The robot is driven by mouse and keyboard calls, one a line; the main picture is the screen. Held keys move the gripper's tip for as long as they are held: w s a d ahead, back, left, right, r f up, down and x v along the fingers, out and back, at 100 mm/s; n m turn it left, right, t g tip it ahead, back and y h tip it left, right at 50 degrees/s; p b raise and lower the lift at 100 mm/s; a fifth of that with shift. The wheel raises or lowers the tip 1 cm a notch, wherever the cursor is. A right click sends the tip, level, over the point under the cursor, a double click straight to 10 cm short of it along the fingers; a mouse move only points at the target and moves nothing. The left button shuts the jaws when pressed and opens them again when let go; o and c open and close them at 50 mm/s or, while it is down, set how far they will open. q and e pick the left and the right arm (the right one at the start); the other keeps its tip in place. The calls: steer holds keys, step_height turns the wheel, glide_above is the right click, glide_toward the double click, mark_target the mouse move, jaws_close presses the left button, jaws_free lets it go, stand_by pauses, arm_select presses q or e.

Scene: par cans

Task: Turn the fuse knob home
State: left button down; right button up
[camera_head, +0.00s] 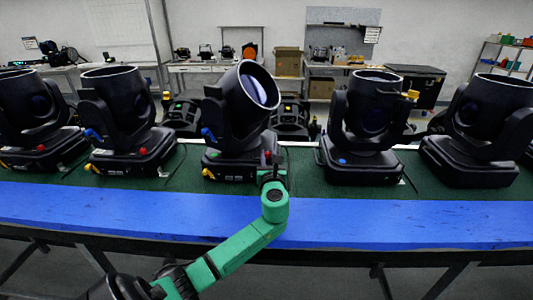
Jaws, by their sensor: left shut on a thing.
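The middle lamp (240,105) is a black moving-head light with its head tilted to the right, standing on the bench. A red knob (266,156) shows at the right front of its base. A yellow knob (207,172) is at the left front of the base, and a blue lever (208,134) is on the yoke's left side. My left gripper (268,168) is at the red knob, at the end of my green arm. It is shut on the red knob; its fingers are small, dark and partly hidden by my wrist. My right gripper is out of view.
Similar black lamps stand on both sides, such as the left one (120,115) and the right one (365,120). The bench has a green mat (305,190) and a bare blue front strip (400,220). Shelves and boxes are far behind.

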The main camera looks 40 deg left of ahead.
arm_select(q)
steer(key=n+g+y, duration=0.2)
steer(key=n+g, duration=0.1)
steer(key=shift+w+d+g+y, duration=0.2)
steer(key=shift+g+y, duration=0.1)
steer(key=shift+w+f+n+g+y+b, duration=0.1)
steer(key=shift+n+g+y+b, duration=0.5)
steer(key=shift+n+g+b, duration=0.45)
steer(key=n+g+b, duration=0.1)
steer(key=g+b, duration=0.1)
steer(key=g, duration=0.1)
steer(key=n+g+y+b, duration=0.1)
steer(key=n+g+b, duration=0.1)
steer(key=g+b, duration=0.1)
steer(key=shift+w+f, duration=0.15)
steer(key=shift+w, duration=0.05)
steer(key=shift+r+n+g+b, duration=0.25)
steer(key=shift+n+g+b, duration=0.75)
steer(key=shift+b, duration=0.6)
steer(key=c, duration=0.7)
jaws_free()
